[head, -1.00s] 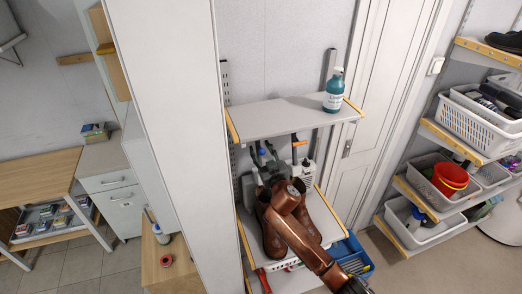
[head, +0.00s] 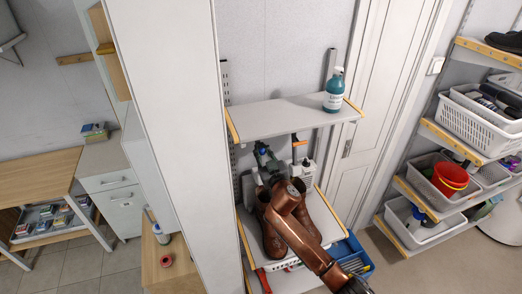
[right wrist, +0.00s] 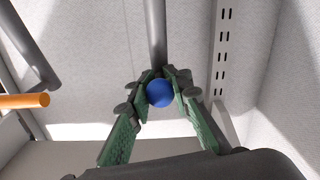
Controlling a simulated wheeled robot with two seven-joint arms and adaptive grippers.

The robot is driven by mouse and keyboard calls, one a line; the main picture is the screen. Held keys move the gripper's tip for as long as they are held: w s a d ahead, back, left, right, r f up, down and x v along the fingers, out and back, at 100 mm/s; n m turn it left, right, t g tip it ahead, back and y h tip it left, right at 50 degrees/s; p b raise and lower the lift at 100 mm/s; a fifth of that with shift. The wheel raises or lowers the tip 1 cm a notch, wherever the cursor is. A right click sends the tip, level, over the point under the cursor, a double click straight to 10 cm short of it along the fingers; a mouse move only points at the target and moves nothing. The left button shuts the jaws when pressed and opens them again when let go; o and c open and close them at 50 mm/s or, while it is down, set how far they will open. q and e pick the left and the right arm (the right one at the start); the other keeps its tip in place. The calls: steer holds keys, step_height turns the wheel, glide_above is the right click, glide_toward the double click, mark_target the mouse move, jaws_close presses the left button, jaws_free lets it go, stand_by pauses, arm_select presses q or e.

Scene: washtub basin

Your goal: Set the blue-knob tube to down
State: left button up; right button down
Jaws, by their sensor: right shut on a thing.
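The blue knob (right wrist: 160,93) shows in the right wrist view as a round blue end in front of a grey tube (right wrist: 157,35). My right gripper (right wrist: 160,90) has its green-padded fingers closed around the knob, one on each side. In the head view the right gripper (head: 263,156) is over the lower shelf, below the upper shelf's front edge, with a little of the blue showing. My copper arm hides part of that area. My left gripper is in neither view.
An orange-ended bar (right wrist: 25,101) is left of the gripper in the right wrist view. In the head view, a teal bottle (head: 333,91) stands on the upper shelf (head: 275,118). Brown boots (head: 272,240) and a white bottle (head: 302,173) are close to my arm.

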steer(key=f+b, duration=0.1)
steer(key=f, duration=0.2)
steer(key=s+f+b, duration=0.1)
steer(key=f+b, duration=0.1)
steer(key=s+f+b, duration=0.1)
steer(key=f+b, duration=0.1)
steer(key=f, duration=0.1)
steer(key=shift+s+d+f, duration=0.15)
steer(key=shift+d+f, duration=0.2)
steer(key=c, duration=1.7)
jaws_free()
steer(key=shift+r, duration=0.1)
steer(key=v, duration=1.2)
steer(key=shift+c, duration=0.3)
